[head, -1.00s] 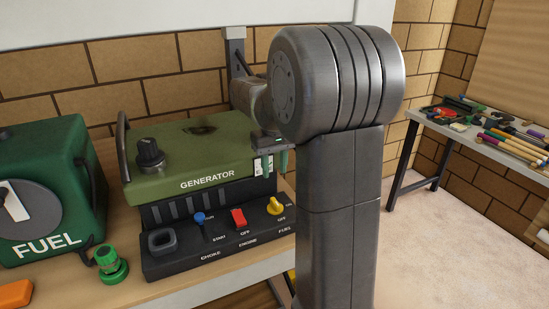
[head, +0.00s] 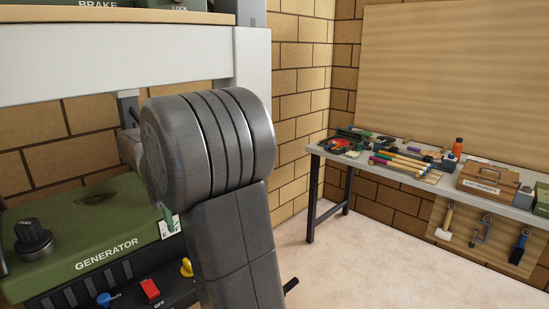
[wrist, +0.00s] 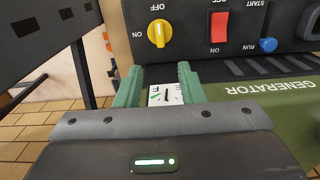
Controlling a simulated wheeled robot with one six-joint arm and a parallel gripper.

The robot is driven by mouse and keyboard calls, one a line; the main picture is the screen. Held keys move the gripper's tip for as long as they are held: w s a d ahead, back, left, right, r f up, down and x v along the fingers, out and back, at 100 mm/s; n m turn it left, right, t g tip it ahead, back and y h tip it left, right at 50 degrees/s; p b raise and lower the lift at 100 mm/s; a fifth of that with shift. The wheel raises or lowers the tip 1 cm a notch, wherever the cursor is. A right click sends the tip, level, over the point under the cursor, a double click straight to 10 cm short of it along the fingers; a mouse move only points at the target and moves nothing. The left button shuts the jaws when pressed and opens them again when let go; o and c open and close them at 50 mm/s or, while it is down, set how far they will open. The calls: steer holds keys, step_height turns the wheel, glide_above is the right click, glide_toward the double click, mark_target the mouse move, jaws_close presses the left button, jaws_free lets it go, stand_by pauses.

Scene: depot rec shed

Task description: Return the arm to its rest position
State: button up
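My gripper (wrist: 160,72) is open in the wrist view. Its two green fingers stand apart, and a white label with green and black marks (wrist: 165,95) shows in the gap. I cannot tell its distance from the fingers. The green generator (head: 112,236) stands at the lower left of the head view and also fills the right of the wrist view (wrist: 265,120). Its yellow fuel knob (wrist: 158,33) and red engine switch (wrist: 219,27) lie beyond the fingertips. My arm's grey links hide most or all of the gripper in the head view.
A white shelf edge (head: 110,58) runs above the generator. A workbench (head: 490,205) with tools and a wooden toolbox (head: 488,184) stands along the far wall. More tools hang below it. The pale floor (head: 365,265) between is clear.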

step_height(320, 180, down, 13)
steer(key=shift+r+p, duration=0.15)
steer(key=shift+p, duration=0.4)
steer(key=shift+r, duration=0.1)
